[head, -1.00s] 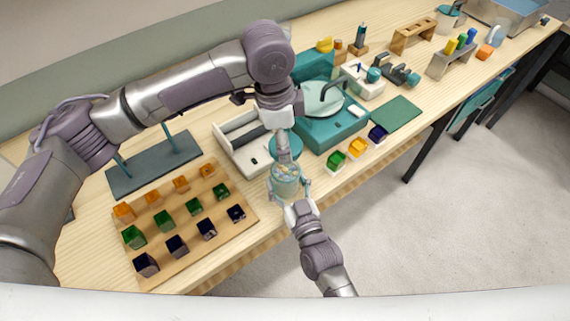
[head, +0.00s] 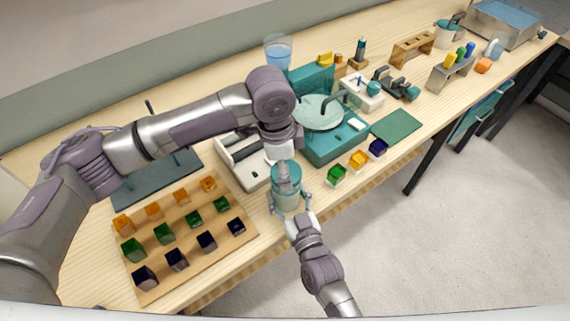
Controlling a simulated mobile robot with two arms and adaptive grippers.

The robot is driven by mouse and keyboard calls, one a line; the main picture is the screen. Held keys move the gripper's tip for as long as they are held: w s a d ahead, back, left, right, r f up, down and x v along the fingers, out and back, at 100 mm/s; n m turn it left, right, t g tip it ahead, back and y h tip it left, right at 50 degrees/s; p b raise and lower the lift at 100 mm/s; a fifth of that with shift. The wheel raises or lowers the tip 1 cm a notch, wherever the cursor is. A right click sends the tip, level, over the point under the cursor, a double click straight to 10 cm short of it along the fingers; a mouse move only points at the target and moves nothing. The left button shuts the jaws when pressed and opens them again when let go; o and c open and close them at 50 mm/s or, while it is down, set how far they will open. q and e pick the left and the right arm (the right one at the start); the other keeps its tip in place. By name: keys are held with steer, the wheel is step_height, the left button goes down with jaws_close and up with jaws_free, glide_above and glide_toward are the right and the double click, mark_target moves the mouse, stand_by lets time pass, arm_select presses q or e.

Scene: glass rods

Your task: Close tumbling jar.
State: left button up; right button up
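The tumbling jar (head: 288,201) is a clear glass-like jar near the front edge of the table, in the middle of the head view. My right gripper (head: 288,204) comes from the front with its fingers on both sides of the jar, shut on it. The teal lid (head: 294,171) is over the jar's mouth and hides the contents. Whether it is fully seated or slightly above the rim, I cannot tell. My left gripper (head: 284,178) points down at the middle of the lid, its fingers close together and apparently shut on the lid; the grasp point is hidden.
A wooden board (head: 243,247) with several coloured cubes lies left of the jar. A white tray (head: 254,179) is behind it, and a teal machine with a round plate (head: 320,112) stands to the right. Small green, orange and dark cubes (head: 337,174) line the front edge.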

arm_select(q)
steer(key=shift+f, duration=0.5)
steer(key=shift+f, duration=0.55)
